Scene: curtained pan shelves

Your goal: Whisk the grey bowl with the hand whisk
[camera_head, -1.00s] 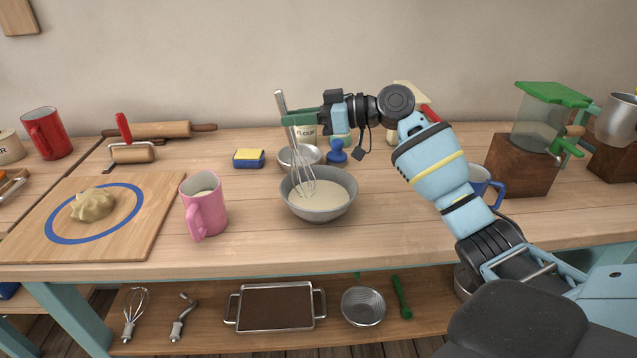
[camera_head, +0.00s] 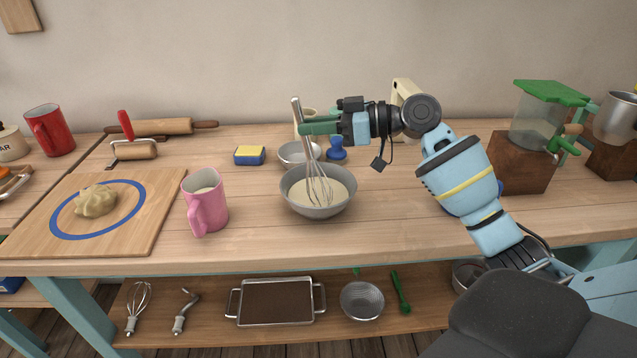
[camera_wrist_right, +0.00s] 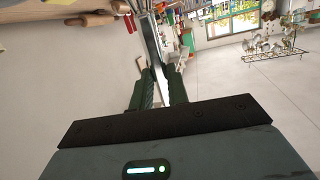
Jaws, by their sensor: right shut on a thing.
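The grey bowl (camera_head: 318,205) stands on the wooden counter and holds a pale cream batter. The hand whisk (camera_head: 317,180) is tilted, its wire head down inside the bowl in the batter. My right gripper (camera_head: 304,127) is shut on the whisk's metal handle above the bowl. In the right wrist view the dark jaws of my right gripper (camera_wrist_right: 158,88) close around the handle. The depth of the wire tips in the batter is hidden. My left gripper is not in view.
A pink mug (camera_head: 205,203) stands left of the bowl. A small metal bowl (camera_head: 293,153) and a blue stamp-like tool (camera_head: 336,150) are close behind it. The counter in front of the bowl is clear.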

